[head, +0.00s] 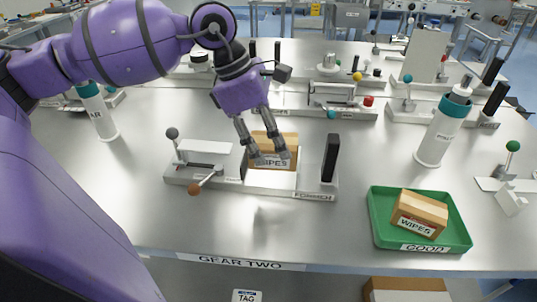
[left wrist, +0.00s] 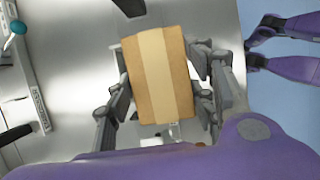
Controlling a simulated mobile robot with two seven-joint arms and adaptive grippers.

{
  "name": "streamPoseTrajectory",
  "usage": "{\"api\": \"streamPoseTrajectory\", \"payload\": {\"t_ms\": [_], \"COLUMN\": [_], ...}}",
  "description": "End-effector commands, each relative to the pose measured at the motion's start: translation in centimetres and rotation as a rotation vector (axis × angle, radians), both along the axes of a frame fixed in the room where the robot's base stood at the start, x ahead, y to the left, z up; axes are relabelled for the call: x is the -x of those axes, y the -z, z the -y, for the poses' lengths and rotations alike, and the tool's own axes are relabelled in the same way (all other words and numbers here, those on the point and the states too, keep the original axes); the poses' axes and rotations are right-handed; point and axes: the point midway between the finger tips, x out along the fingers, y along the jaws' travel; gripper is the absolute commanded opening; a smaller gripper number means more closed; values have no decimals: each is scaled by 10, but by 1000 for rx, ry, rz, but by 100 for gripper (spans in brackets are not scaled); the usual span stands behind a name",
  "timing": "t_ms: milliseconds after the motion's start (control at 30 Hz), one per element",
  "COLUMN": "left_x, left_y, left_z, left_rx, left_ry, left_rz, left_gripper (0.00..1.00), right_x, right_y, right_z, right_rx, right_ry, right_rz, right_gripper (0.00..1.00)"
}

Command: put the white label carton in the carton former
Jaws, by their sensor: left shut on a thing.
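My left gripper (head: 267,156) reaches down from above and is shut on this carton. In the left wrist view the carton (left wrist: 160,75), with a pale tape strip along its top, sits between the two grey fingers (left wrist: 160,100). I cannot tell whether its underside touches the former's bed. The former's levers, with dark and brown knobs, are on its left.
A green tray (head: 378,222) labelled GOOD holds another WIPES carton (head: 420,212) at the front right. A white bottle with a teal collar (head: 438,140) stands behind it. More fixtures with levers line the back. The bench front between former and edge is clear.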

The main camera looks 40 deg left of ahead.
Motion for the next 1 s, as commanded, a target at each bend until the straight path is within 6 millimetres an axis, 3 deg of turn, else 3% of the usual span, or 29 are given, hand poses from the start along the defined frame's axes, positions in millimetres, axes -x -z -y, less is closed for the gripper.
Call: {"api": "streamPoseTrajectory", "payload": {"t_ms": [200,433,633,1000], "left_x": [-17,-25,-25,-25], "left_y": [28,41,70,76], "left_z": [-16,-24,-24,-24], "left_rx": [2,1,1,-1], "left_ry": [-1,-1,1,1], "left_rz": [1,2,0,0], "left_gripper": [17,17,17,17], "right_x": [4,4,4,4], "right_y": [4,3,2,4], "right_z": [0,0,0,0], "right_rx": [0,0,0,0], "right_ry": [0,0,0,0], "right_rz": [-12,-11,-8,-9], "right_gripper": [41,41,41,41]}}
